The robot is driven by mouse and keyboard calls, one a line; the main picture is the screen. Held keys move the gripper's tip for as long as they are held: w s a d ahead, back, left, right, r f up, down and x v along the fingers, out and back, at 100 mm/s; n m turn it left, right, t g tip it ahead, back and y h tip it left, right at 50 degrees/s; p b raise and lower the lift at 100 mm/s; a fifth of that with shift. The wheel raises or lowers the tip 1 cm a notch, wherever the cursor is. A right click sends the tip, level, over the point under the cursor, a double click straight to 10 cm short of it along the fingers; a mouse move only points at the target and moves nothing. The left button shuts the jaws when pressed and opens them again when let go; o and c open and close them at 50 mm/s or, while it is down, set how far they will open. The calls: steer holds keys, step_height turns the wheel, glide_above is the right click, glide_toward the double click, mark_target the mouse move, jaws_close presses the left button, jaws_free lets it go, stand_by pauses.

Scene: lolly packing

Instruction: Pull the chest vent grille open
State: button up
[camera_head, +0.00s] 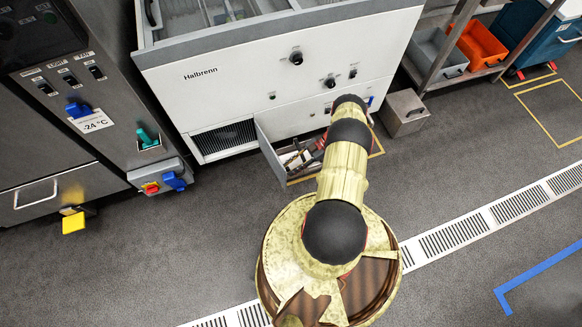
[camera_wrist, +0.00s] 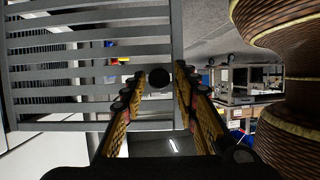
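The white chest marked Halbrenn (camera_head: 220,90) stands at the back of the head view. A grey slatted grille panel (camera_head: 268,152) stands out from its lower front, swung away from the face. In the wrist view the grille (camera_wrist: 90,128) fills the left side, with its frame edge close to my fingers. My gripper (camera_head: 302,158) is low beside the panel, on its right, partly hidden by my arm. In the wrist view my gripper (camera_wrist: 163,82) has its fingers apart. A dark round knob (camera_wrist: 158,77) shows between the tips; I cannot tell whether they touch it.
A fixed dark louvre (camera_head: 222,137) is on the chest's lower left. A grey metal box (camera_head: 404,113) stands on the floor right of the chest. A dark control cabinet (camera_head: 60,120) is at the left. The floor in front is open, with a drain strip (camera_head: 450,236).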

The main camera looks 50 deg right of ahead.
steer(key=shift+o, duration=0.6)
steer(key=shift+d, duration=0.1)
steer(key=v, duration=1.2)
steer(key=shift+r, duration=0.1)
